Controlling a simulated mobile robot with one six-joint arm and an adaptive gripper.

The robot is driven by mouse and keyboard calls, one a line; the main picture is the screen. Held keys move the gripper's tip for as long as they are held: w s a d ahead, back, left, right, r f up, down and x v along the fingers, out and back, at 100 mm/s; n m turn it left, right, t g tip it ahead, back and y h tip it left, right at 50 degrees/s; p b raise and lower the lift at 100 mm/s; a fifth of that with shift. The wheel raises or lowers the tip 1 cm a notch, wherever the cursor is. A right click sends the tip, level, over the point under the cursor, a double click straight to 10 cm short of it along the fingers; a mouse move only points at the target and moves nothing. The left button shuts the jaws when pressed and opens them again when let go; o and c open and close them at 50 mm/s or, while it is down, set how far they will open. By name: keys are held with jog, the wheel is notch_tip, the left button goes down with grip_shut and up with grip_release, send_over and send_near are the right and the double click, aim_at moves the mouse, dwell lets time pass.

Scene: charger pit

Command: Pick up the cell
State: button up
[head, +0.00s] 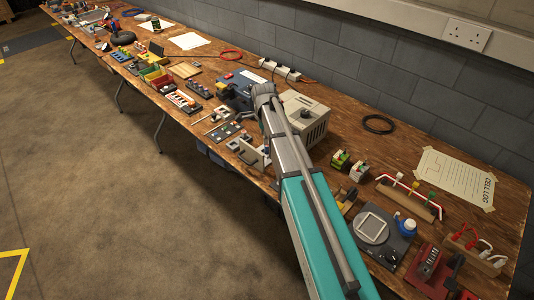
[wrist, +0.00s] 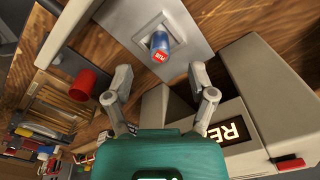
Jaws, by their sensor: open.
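The cell (wrist: 160,48) is a short cylinder with a blue body and a red end bearing white marks. In the wrist view it sits in a square recess on a grey metal plate (wrist: 190,22), at the top middle. My gripper (wrist: 160,88) is open and empty, its two fingers apart below the cell in the picture, one toward each side. They do not appear to touch the cell. In the head view my arm reaches over the bench, and I cannot make out the fingers or the cell clearly there.
A grey housing with a lit "RE" sign (wrist: 238,128) lies close on the right of the wrist view. A red cylinder (wrist: 88,84) stands at left. In the head view a beige box (head: 304,118) stands beside my arm on the crowded wooden bench (head: 410,130).

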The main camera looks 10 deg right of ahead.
aim_at(267, 147)
jog(key=shift+f, duration=0.45)
jog(key=f+b, duration=0.1)
jog(key=d+f+b, duration=0.1)
jog(key=b, duration=0.1)
jog(key=shift+s+f, duration=0.1)
jog(key=shift+f, duration=0.3)
jog(key=shift+f+b, duration=1.05)
jog(key=shift+b, duration=0.2)
grip_shut()
